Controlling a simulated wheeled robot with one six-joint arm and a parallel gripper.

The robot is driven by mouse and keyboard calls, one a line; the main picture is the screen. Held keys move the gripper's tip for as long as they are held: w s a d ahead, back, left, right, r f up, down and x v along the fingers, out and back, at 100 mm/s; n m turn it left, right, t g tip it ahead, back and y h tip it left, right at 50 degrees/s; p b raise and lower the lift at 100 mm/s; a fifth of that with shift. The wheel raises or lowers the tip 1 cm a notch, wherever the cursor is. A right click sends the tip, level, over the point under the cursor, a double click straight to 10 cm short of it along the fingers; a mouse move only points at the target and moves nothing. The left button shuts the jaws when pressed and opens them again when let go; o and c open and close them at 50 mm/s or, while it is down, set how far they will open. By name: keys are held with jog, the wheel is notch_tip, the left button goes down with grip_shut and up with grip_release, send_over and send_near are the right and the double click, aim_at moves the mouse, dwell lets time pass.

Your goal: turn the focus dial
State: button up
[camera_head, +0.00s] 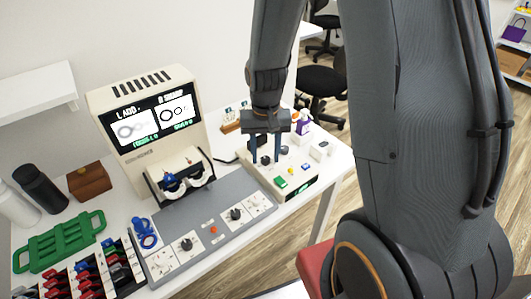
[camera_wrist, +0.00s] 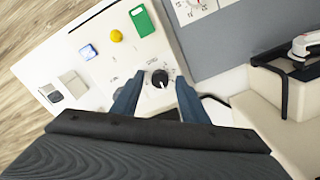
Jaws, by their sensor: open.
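A black round dial (camera_wrist: 160,78) with a white pointer mark and a printed scale sits on a white control box (camera_wrist: 118,62); its label is too small to read, so I cannot tell if it is the focus dial. My gripper (camera_wrist: 158,86) is open and empty, pointing down at this box, with one finger on either side of the dial in the wrist view. In the head view my gripper (camera_head: 266,160) is over the far end of the box (camera_head: 262,176), with the dial (camera_head: 265,160) between its fingers. I cannot tell whether the fingers touch it.
The box also bears a green button (camera_wrist: 142,20), a yellow knob (camera_wrist: 116,35) and a blue switch (camera_wrist: 88,52). A grey panel (camera_head: 210,228) with more black dials (camera_head: 187,243) lies left of it. A machine with two screens (camera_head: 150,118) stands behind. A green tray (camera_head: 60,242) is at left.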

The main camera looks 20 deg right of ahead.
jog(key=shift+f, duration=0.1)
grip_shut()
jog(key=shift+n, duration=0.3)
jog(key=n+p, duration=0.1)
jog(key=n, duration=0.2)
jog(key=shift+n+p, duration=0.8)
jog(key=shift+n, duration=1.6)
jog(key=shift+w, duration=0.1)
grip_release()
